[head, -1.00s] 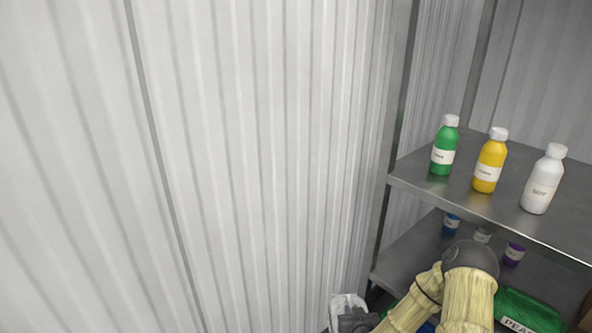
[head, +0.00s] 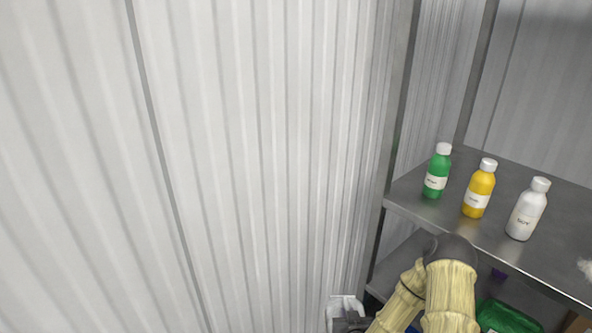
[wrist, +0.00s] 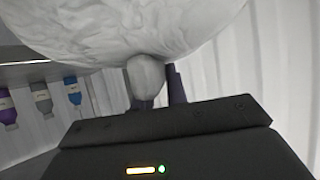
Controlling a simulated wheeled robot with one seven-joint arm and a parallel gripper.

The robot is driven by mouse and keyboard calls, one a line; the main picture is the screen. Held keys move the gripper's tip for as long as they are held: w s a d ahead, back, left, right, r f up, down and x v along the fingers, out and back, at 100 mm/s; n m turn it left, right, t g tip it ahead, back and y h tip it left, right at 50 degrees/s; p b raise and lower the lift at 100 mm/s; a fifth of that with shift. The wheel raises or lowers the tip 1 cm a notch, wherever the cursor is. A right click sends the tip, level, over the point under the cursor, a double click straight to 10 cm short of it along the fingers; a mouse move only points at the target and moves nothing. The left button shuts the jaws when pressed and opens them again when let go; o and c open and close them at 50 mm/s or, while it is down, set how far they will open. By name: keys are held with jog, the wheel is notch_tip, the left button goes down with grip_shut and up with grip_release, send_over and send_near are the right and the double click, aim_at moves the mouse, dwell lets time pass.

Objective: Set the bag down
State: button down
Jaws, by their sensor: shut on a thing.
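A white, crinkled bag (wrist: 140,25) fills the top of the wrist view. Its gathered neck is between the two dark fingers of my gripper (wrist: 155,95), which is shut on it. The bag's far side and underside are out of view. In the head view my arm reaches down at the bottom, and only a little of the white and dark wrist end shows at the lower edge. The bag itself cannot be made out clearly there.
A metal shelf (head: 560,205) on the right holds a green bottle (head: 436,172), a yellow bottle (head: 478,190) and a white bottle (head: 526,210). A green package (head: 505,318) lies on the level below. A corrugated white wall (head: 250,150) fills the left. Purple, grey and blue bottles show in the wrist view.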

jog(key=s+r+p, duration=0.2)
jog(key=r+p, duration=0.5)
jog(key=s+r+p, duration=0.3)
jog(key=r+p, duration=0.5)
jog(key=shift+s, duration=0.15)
notch_tip(320, 180, down, 7)
jog(key=s, duration=0.2)
dwell(0.3)
